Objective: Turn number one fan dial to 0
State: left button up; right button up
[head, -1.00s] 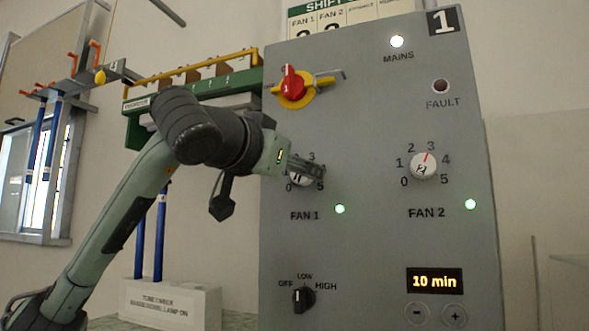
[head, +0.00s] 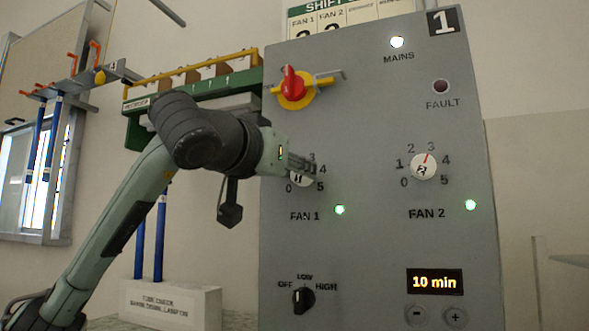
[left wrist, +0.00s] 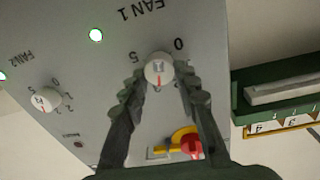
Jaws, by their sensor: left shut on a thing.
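The FAN 1 dial (head: 298,180) is a round white knob on the grey panel, with a scale from 0 to 5. In the head view it is partly covered by my left gripper (head: 304,166). The left wrist view shows the panel upside down, with the FAN 1 dial (left wrist: 159,68) between the two dark fingers of my left gripper (left wrist: 161,74). The fingers are closed on its sides. Its red mark points away from the FAN 1 label, towards the middle of the scale; the number there is hidden. My right gripper is not in view.
The FAN 2 dial (head: 423,167) is to the right, its red mark near 3. A red and yellow switch (head: 293,86) is above FAN 1. A black OFF-LOW-HIGH knob (head: 303,299) is below. Green shelf (head: 140,128) stands behind my arm.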

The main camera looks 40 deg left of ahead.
pick_arm(q)
jog(key=n+b, duration=0.1)
jog(key=n, duration=0.6)
jog(key=n+y, duration=0.1)
jog(key=n, duration=0.6)
jog(key=n+b, duration=0.1)
jog(key=n, duration=0.6)
jog(key=shift+f+y+b, duration=0.3)
jog(key=shift+f+b, duration=0.05)
jog(key=shift+f, duration=0.05)
jog(key=n+b, duration=0.1)
jog(key=n, duration=0.5)
jog(key=shift+n+b, duration=0.3)
jog(key=shift+n, duration=0.9)
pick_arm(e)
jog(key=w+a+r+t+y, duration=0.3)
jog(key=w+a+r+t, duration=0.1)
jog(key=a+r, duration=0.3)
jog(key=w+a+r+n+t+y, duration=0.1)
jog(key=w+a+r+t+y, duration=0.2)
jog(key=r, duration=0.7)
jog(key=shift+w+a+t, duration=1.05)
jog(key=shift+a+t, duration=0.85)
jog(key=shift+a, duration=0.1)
pick_arm(q)
jog(key=o, duration=1.2)
jog(key=shift+y, duration=0.3)
jog(key=shift+c, duration=0.2)
